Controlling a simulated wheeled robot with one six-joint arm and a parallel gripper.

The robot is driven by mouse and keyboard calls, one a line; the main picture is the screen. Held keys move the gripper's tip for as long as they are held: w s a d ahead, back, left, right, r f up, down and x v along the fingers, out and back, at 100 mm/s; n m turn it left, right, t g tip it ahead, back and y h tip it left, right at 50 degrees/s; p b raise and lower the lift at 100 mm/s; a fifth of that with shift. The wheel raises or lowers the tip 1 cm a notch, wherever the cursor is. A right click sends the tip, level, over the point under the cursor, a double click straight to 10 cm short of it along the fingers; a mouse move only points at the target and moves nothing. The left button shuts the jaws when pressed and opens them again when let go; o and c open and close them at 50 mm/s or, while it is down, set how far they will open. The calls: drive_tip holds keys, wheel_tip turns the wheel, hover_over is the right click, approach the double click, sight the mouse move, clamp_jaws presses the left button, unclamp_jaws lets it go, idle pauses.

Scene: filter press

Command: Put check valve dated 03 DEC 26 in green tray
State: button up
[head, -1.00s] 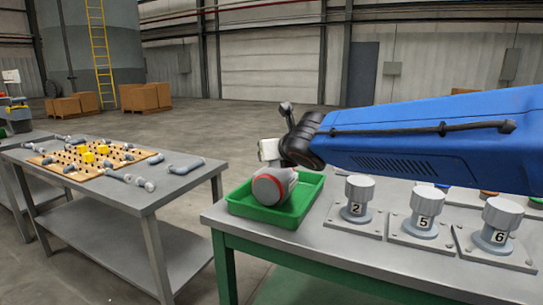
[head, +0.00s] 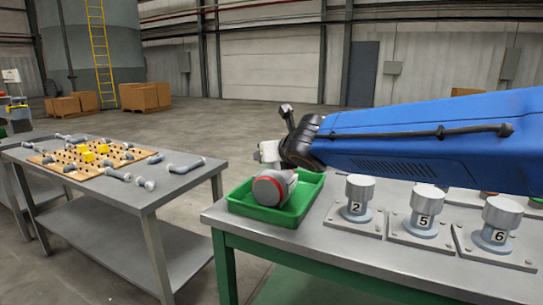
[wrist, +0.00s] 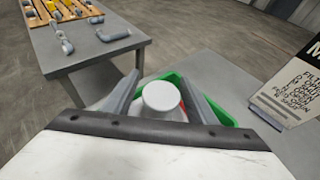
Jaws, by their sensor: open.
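A grey check valve with a red band (head: 274,188) lies in the green tray (head: 236,208) on the near table. Its date cannot be read in these views. In the wrist view the valve's round grey end (wrist: 161,97) shows between the two fingers of my gripper (wrist: 162,92), with a little red beside it. The fingers are spread apart, and I cannot tell whether they touch the valve. The tray's green rim (wrist: 171,76) shows behind it. In the head view my gripper is above the tray, its fingers not clearly visible.
A second table (head: 180,187) at left holds a pegboard (head: 60,168) with pipe parts. A printed placard (wrist: 290,90) stands at right in the wrist view.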

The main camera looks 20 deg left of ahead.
drive_tip(key=v, duration=1.2)
drive_tip(key=shift+s+r, duration=0.1)
drive_tip(key=shift+s, duration=0.05)
